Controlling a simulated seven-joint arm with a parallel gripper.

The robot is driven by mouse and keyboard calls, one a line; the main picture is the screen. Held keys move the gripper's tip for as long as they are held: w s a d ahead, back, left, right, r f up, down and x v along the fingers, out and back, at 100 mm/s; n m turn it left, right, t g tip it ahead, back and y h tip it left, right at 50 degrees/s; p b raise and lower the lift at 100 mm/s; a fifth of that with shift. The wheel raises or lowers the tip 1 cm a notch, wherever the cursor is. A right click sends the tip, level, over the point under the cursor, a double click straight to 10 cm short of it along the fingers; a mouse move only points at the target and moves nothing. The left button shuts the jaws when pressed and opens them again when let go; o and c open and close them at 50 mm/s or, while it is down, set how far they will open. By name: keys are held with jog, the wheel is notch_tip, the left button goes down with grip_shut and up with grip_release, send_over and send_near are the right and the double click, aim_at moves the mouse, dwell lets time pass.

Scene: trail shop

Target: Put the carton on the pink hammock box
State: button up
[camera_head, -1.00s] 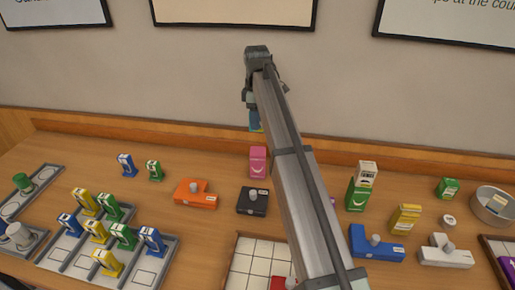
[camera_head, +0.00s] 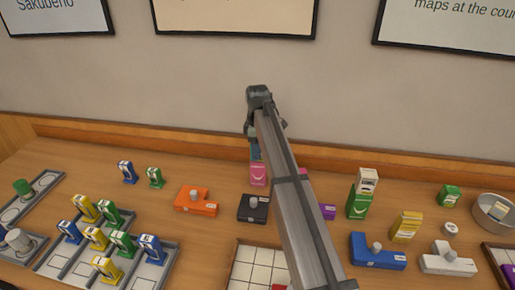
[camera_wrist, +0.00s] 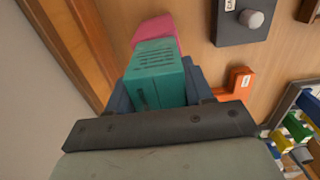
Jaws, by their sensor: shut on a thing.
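The pink hammock box (camera_head: 258,176) stands on the wooden counter near the wall. It also shows in the wrist view (camera_wrist: 153,29), partly hidden behind the carton. The teal carton (camera_wrist: 156,78) is between the fingers of my gripper (camera_wrist: 158,88), which is shut on it. In the head view only a small part of the carton (camera_head: 255,152) shows, right above the pink box in the picture. My gripper (camera_head: 253,140) is mostly hidden by my arm there. I cannot tell whether the carton touches the pink box.
A black block with a knob (camera_head: 252,209) and an orange one (camera_head: 196,202) lie in front. A green box with a white box on it (camera_head: 360,196) stands to the right. Racks of small coloured items (camera_head: 105,245) fill the left. The wall (camera_head: 190,80) is close behind.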

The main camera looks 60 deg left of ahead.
jog(key=shift+f, duration=0.15)
jog(key=o, duration=1.1)
notch_tip(320, 180, up, 12)
jog(key=shift+r, duration=0.2)
